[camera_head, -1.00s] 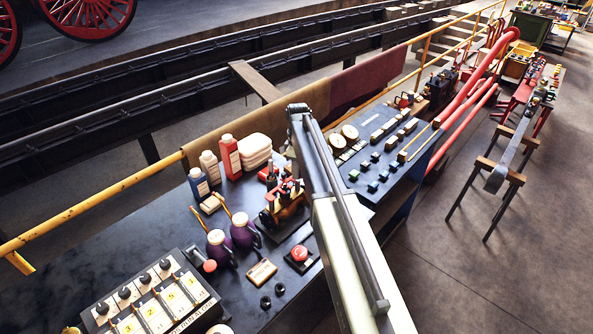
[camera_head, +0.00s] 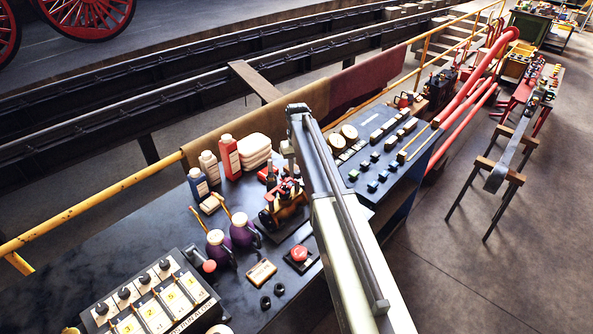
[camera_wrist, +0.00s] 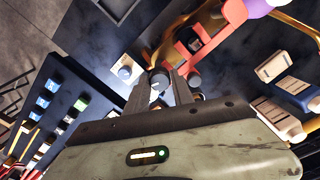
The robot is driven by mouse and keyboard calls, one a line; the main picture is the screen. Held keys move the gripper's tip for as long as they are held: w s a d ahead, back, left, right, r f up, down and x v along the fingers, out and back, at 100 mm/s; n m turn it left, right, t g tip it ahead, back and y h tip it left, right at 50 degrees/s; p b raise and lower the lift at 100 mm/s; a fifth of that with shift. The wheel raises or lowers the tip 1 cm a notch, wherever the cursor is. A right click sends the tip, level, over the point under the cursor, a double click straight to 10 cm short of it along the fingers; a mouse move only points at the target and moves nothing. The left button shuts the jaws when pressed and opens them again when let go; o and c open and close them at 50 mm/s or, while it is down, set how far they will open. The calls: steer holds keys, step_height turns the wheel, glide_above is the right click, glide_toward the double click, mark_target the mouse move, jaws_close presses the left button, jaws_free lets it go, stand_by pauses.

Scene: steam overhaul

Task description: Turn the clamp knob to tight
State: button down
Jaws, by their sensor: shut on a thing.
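In the wrist view, my gripper (camera_wrist: 161,88) is shut on a small round grey knob (camera_wrist: 158,79) with a pale mark on its face. The red clamp (camera_wrist: 189,47) stands just beyond the fingertips. A second round grey knob (camera_wrist: 194,79) sits just right of the right finger. In the head view, the red clamp (camera_head: 291,188) is on the dark bench behind my arm. The arm hides part of it, and I cannot make out the gripped knob there.
A pale box with a blue knob (camera_wrist: 125,71) stands left of the fingers. A panel of buttons (camera_head: 371,150) lies right of my arm. Bottles, including a red one (camera_head: 231,157), purple oil cans (camera_head: 242,230) and a red push button (camera_head: 299,254) crowd the bench.

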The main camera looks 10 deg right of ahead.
mark_target(297, 172)
steer(key=m, duration=0.7)
steer(key=shift+s, duration=0.1)
steer(key=m, duration=0.6)
steer(key=shift+m, duration=0.5)
steer(key=c, duration=1.1)
jaws_free()
step_height(297, 172, up, 8)
steer(key=p, duration=0.8)
steer(key=shift+r, duration=0.1)
steer(key=shift+f, duration=0.2)
